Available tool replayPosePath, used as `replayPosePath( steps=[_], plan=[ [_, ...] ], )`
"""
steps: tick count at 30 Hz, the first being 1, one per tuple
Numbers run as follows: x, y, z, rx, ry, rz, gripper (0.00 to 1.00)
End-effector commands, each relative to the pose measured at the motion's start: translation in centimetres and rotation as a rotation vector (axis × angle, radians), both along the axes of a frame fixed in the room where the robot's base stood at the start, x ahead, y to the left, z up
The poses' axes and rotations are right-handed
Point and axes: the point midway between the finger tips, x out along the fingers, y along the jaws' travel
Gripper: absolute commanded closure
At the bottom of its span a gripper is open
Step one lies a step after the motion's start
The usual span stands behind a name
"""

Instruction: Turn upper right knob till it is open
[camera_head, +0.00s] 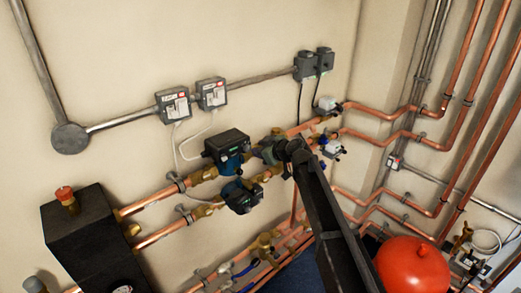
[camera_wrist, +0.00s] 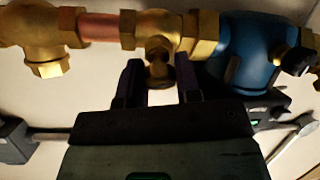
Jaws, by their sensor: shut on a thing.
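The upper right knob (camera_wrist: 159,74) is a small, dark, round piece on the stem of a brass valve (camera_wrist: 157,27) in the wrist view. My gripper (camera_wrist: 159,77) is shut on this knob, with one dark finger on each side of it. In the head view my gripper (camera_head: 266,150) is at the upper copper pipe, just right of the upper blue pump. There my gripper and arm hide the knob, and its turned angle cannot be told.
The upper blue pump (camera_head: 228,152) sits close beside my gripper, and shows at right in the wrist view (camera_wrist: 255,50). A lower pump (camera_head: 241,196) is below it. Copper pipes (camera_head: 375,112) run along the wall at right. A red tank (camera_head: 411,265) stands at the lower right.

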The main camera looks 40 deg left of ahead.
Motion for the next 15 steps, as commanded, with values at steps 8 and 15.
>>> replayPosePath(
  steps=[8, 15],
  plan=[
    [-0.01, -0.04, -0.02, 0.009, 0.054, -0.039, 0.92],
    [0.0, -0.06, -0.02, 0.03, 0.175, -0.124, 0.92]
  ],
)
